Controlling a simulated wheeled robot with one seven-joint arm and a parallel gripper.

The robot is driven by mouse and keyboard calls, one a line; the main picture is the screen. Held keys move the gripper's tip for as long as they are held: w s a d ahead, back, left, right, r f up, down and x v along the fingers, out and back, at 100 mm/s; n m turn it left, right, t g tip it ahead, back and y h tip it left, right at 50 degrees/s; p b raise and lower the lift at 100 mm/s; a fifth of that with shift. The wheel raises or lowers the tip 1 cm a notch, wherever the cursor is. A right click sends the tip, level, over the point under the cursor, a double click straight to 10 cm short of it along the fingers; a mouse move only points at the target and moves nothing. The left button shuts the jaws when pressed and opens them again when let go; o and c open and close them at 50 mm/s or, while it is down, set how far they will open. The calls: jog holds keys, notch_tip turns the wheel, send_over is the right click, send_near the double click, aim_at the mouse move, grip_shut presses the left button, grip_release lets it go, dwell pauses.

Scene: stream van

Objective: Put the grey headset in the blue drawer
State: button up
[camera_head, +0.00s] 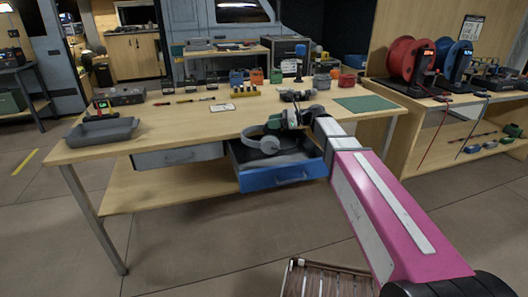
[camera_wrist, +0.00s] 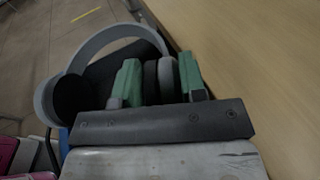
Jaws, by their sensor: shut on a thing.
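The grey headset (camera_head: 256,132) has a grey band and dark ear pads. In the head view it hangs over the open blue drawer (camera_head: 283,180) at the front of the workbench. My gripper (camera_head: 274,131) is shut on one ear cup of the headset. In the wrist view the green fingers of my gripper (camera_wrist: 158,82) stand on both sides of that ear cup, and the headset (camera_wrist: 112,36) reaches out to the left with its other cup free. I cannot tell whether the headset touches the drawer.
A grey drawer (camera_head: 178,156) beside the blue one looks closed. On the workbench (camera_head: 165,117) are a grey tray (camera_head: 101,132), a green mat (camera_head: 365,103) and small tools. A side bench on the right holds a red reel (camera_head: 408,60) and a blue reel (camera_head: 454,61).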

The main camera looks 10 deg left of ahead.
jog(key=shift+f, duration=4.7)
jog(key=shift+f, duration=0.15)
jog(key=o, duration=1)
jog(key=shift+o, duration=0.2)
